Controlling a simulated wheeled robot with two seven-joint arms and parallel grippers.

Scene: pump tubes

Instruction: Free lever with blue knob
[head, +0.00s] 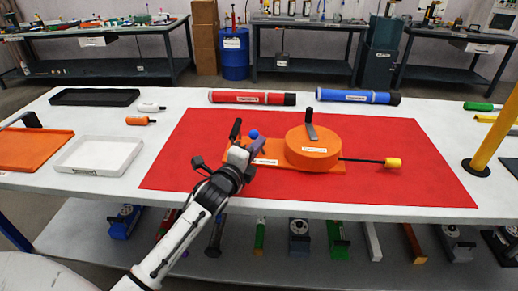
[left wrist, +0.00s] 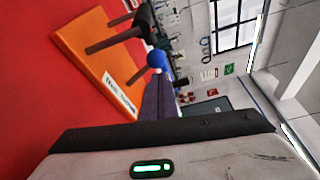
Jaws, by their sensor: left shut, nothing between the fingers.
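An orange pump with a round drum (head: 312,150) and a flat base (head: 328,168) lies on a red mat (head: 400,135). A blue knob (head: 254,134) shows near the left end of the base; it also shows in the left wrist view (left wrist: 156,60). My left gripper (head: 258,146) is shut and empty. Its fingers (left wrist: 160,92) appear right beside the knob; I cannot tell whether they touch. The knob's lever is mostly hidden behind the gripper. A dark lever with a black grip (left wrist: 143,16) stands close by. My right gripper is not in view.
A red tube (head: 252,97) and a blue tube (head: 358,96) lie behind the mat. A rod with a yellow knob (head: 393,163) sticks out right of the drum. A white tray (head: 98,156) is left; a yellow post (head: 490,140) stands right. The mat's right part is clear.

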